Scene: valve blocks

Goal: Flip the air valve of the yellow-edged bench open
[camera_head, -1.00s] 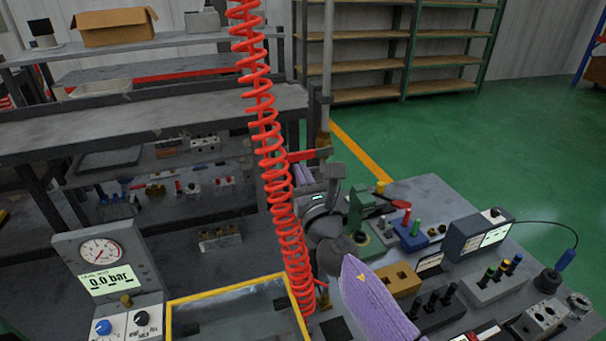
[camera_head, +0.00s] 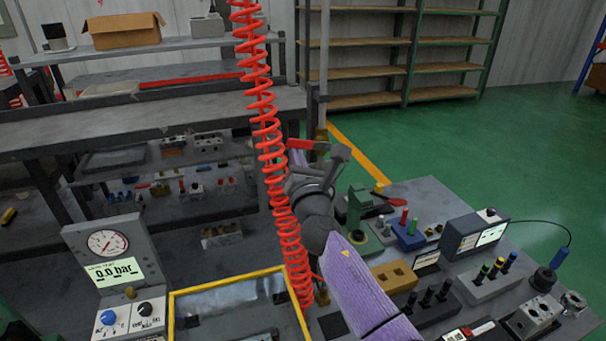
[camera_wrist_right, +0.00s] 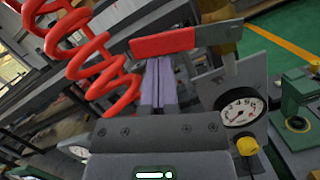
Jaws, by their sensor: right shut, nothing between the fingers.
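The air valve has a red lever (camera_head: 308,144) and a brass body (camera_head: 321,134) on a vertical grey pipe (camera_head: 326,60). The lever points left, across the pipe. In the right wrist view the red lever (camera_wrist_right: 165,43) lies level, with the brass body (camera_wrist_right: 222,42) at its right end. My right gripper (camera_head: 298,158) is shut and empty, its purple fingers just below the lever. In the wrist view the fingertips (camera_wrist_right: 159,66) are close under the lever; I cannot tell if they touch. The yellow edge (camera_head: 230,272) frames a tray below. My left gripper is not in view.
A red coiled hose (camera_head: 268,130) hangs close left of my right gripper. A gauge panel (camera_head: 108,255) reads 0.0 bar. A green fixture (camera_head: 357,212) and a blue block (camera_head: 408,235) stand right of my arm. Green floor (camera_head: 470,140) is open behind.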

